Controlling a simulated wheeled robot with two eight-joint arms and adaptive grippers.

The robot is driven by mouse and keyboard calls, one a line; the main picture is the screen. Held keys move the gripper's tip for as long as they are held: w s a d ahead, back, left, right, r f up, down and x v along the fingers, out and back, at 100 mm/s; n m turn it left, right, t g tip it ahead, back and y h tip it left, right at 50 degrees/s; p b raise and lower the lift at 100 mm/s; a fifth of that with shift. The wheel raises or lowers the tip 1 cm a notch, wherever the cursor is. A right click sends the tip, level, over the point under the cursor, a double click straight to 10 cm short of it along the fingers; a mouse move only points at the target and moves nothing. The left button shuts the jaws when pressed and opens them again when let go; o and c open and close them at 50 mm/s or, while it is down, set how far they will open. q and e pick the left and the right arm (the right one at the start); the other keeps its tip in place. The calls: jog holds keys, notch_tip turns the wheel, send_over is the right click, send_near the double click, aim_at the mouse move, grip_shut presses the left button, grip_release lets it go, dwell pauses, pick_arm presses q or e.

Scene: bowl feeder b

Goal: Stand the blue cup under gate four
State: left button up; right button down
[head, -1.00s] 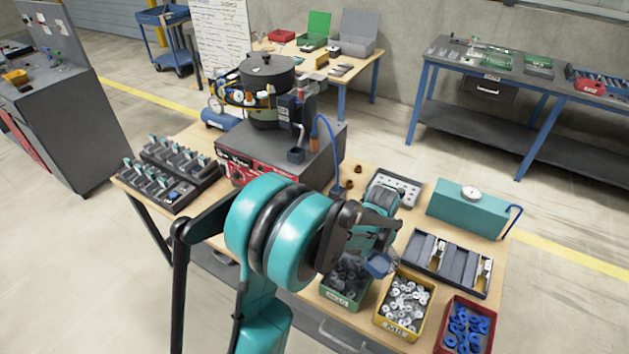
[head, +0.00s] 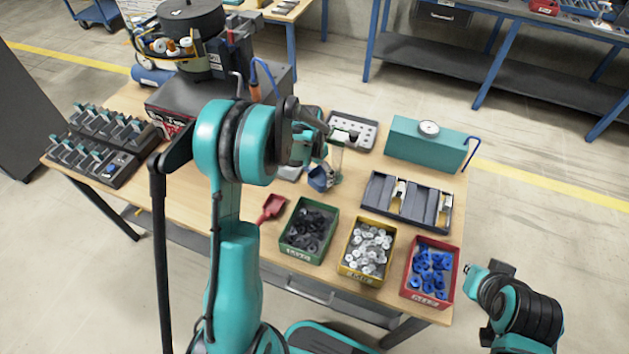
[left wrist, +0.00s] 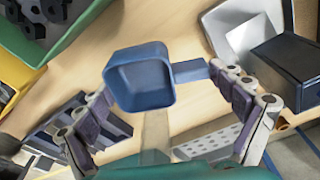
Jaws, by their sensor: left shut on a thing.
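A small blue square cup (head: 318,180) with a short handle hangs at my left gripper (head: 325,152), above the table behind the green bin. In the left wrist view the blue cup (left wrist: 137,85) is open toward the camera, and its handle reaches the right-hand finger. My left gripper (left wrist: 165,105) is shut on the cup, though its exact grip is partly hidden. Part of my right gripper (head: 495,275) shows at the lower right, off the table, and its fingers are unclear. No gate number is readable; the bowl feeder (head: 190,45) stands behind my left arm.
Green (head: 290,246), yellow (head: 347,268) and red (head: 408,291) bins line the front edge. A red scoop (head: 271,207) lies beside them. A compartment tray (head: 378,191), teal box (head: 405,145) and perforated plate (head: 366,130) are behind. Lever banks (head: 100,145) occupy the left.

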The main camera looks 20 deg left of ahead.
aim_at(315, 179)
pick_arm(q)
notch_tip(315, 179, down, 4)
jog(key=shift+f+b, duration=0.15)
jog(key=shift+b, duration=0.75)
jog(key=o, duration=0.9)
jog(key=shift+o, duration=0.3)
